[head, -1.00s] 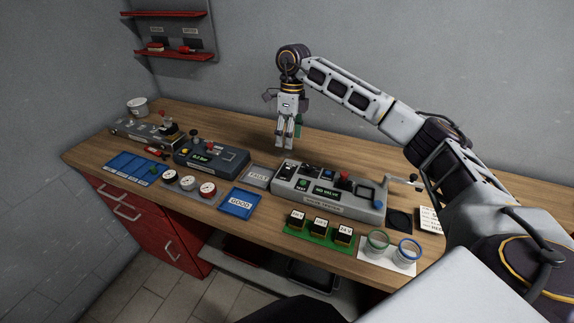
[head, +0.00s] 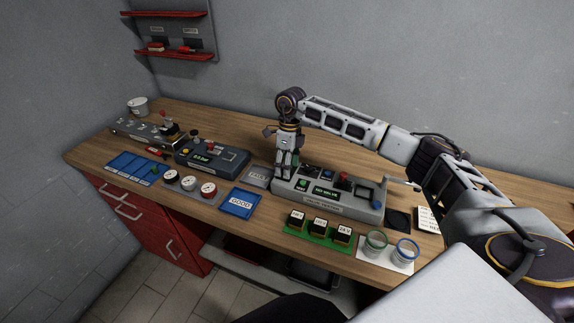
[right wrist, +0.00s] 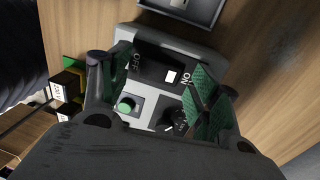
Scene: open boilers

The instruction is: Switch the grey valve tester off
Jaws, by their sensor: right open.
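The grey valve tester (head: 318,207) stands on the wooden bench, with a lit green display (head: 325,191) and a red knob on top. My right gripper (head: 283,172) points down over the tester's left end. In the right wrist view, a black rocker switch (right wrist: 160,68) marked OFF on the left and ON on the right lies between my open, green-padded fingers (right wrist: 162,80). A white mark shows near its ON side. A green button (right wrist: 126,107) and a black dial (right wrist: 174,121) sit below it. I cannot tell whether a finger touches the switch. My left gripper is not in view.
A grey tray (head: 249,181) lies close to the tester's left end, and a blue tray (head: 232,213) marked GOOD lies in front of it. Black boxes on a green mat (head: 290,232) and two glass jars (head: 405,251) stand in front. A dark gauge device (head: 230,162) stands further left.

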